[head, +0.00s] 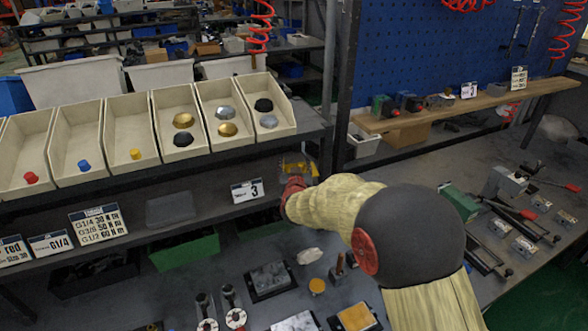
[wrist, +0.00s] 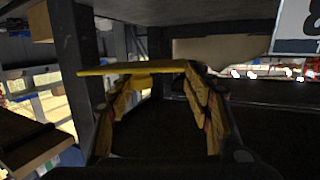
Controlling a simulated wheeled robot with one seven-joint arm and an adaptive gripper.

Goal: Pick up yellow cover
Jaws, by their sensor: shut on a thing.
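My gripper (head: 298,170) is at the lower shelf, just right of the bin row and under the upper shelf. In the wrist view its two fingers (wrist: 160,88) stand apart, shut on a flat yellow cover (wrist: 130,69) that spans between their tips. In the head view a bit of yellow (head: 313,171) shows at the gripper, partly hidden by it. The cover's underside and far edge are hard to make out.
Beige bins (head: 130,130) with coloured caps stand on the upper shelf. A "3" label (head: 247,190) is close left of my gripper. A dark post (head: 343,80) rises close right. Fixtures and valve parts (head: 270,278) lie on the bench below.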

